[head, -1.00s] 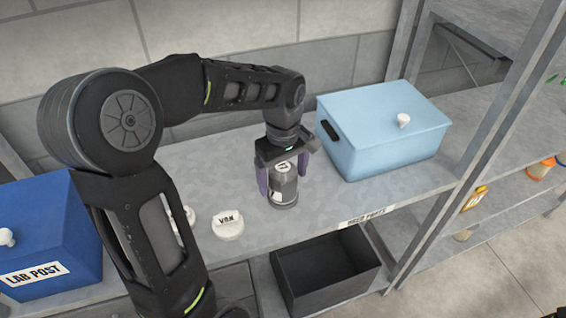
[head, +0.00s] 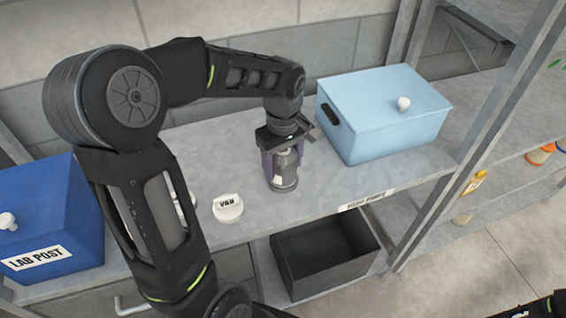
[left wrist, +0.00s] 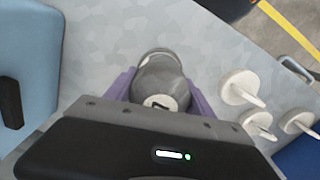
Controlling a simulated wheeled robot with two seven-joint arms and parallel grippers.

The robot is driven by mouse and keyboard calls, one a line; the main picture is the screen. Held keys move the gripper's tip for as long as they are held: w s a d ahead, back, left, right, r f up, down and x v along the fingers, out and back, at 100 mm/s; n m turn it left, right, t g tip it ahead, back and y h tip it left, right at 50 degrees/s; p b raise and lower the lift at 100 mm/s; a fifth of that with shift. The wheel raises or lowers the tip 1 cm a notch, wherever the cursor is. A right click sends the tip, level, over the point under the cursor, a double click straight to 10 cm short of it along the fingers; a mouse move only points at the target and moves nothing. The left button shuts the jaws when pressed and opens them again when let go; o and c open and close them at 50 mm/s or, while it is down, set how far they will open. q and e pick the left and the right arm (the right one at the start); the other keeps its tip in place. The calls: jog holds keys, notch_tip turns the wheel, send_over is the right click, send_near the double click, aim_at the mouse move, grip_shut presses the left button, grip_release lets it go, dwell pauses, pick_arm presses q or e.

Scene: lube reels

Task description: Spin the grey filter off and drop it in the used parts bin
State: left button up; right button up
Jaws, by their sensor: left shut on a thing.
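The grey filter (head: 287,162) stands upright on its base on the metal shelf, in the middle of the head view. My left gripper (head: 284,165) comes down from above and is shut on it, with a purple finger on either side. In the left wrist view the filter (left wrist: 160,82) shows between the two purple fingers, with a pale label on its top. The dark open bin (head: 325,258) sits below the shelf edge, under a label on that edge that is too blurred to read surely. It looks empty. My right gripper is not in view.
A light blue lidded box (head: 383,115) stands close to the right of the filter. A shelf post (head: 440,190) rises at right.

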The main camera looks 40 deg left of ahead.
pick_arm(q)
jog(key=c, duration=0.8)
jog(key=shift+f+n+b, duration=0.1)
jog(key=shift+n+b, duration=0.4)
jog(key=shift+n, duration=0.7)
jog(key=n, duration=0.2)
jog(key=shift+n, duration=0.4)
jog(key=n+b, duration=0.1)
jog(key=n, duration=0.1)
jog(key=shift+n, duration=1.5)
